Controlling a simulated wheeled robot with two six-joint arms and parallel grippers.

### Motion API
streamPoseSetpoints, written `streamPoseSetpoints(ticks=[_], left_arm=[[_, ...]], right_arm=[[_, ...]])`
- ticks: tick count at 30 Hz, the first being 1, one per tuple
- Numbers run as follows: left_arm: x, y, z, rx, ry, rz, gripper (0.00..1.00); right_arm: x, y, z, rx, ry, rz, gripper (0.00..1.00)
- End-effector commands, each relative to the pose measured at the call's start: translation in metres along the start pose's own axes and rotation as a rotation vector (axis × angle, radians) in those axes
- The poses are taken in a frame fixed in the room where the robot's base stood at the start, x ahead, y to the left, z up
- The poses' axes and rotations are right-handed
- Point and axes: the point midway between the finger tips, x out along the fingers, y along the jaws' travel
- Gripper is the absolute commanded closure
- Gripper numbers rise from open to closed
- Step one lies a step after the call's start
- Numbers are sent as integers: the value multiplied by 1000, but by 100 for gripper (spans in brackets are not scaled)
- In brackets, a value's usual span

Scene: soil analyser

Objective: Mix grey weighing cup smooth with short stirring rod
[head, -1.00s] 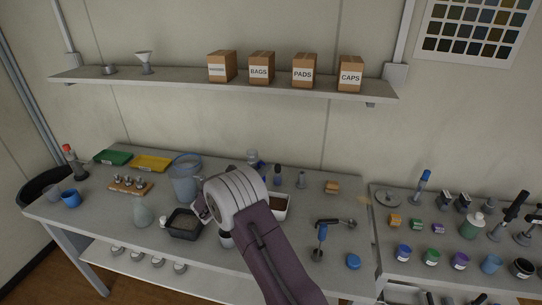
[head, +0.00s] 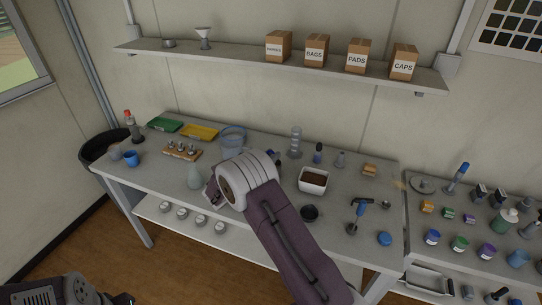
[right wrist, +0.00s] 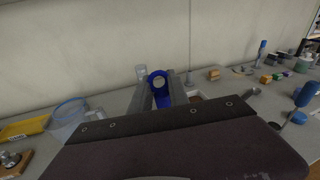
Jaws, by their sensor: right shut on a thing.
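The grey weighing cup (head: 115,152) appears to be the small grey cup at the far left end of the bench, beside a blue cup (head: 131,158). My right gripper (right wrist: 165,92) is shut on a blue ring-shaped piece (right wrist: 160,86) between its fingers. It may be the stirring rod's handle; its lower part is hidden behind my wrist. In the head view my right arm covers the fingers, and a bit of blue (head: 272,155) shows behind it. At the lower left corner part of my left arm shows, with its jaws cut off or too dark to read.

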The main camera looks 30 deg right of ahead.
Motion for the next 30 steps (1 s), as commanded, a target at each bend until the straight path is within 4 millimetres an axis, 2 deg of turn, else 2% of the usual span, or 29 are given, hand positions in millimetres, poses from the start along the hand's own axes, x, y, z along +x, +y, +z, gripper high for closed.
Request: streamPoseSetpoints(ticks=[1,19,24,30], left_arm=[[9,0,1,0,0,0,64],[58,-1,6,0,0,0,64],[64,-1,7,0,0,0,64],[63,-1,6,0,0,0,64]], right_arm=[[2,2,-10,0,0,0,100],[6,7,-75,-1,0,1,100],[6,6,-85,0,0,1,100],[6,6,-84,0,0,0,100]])
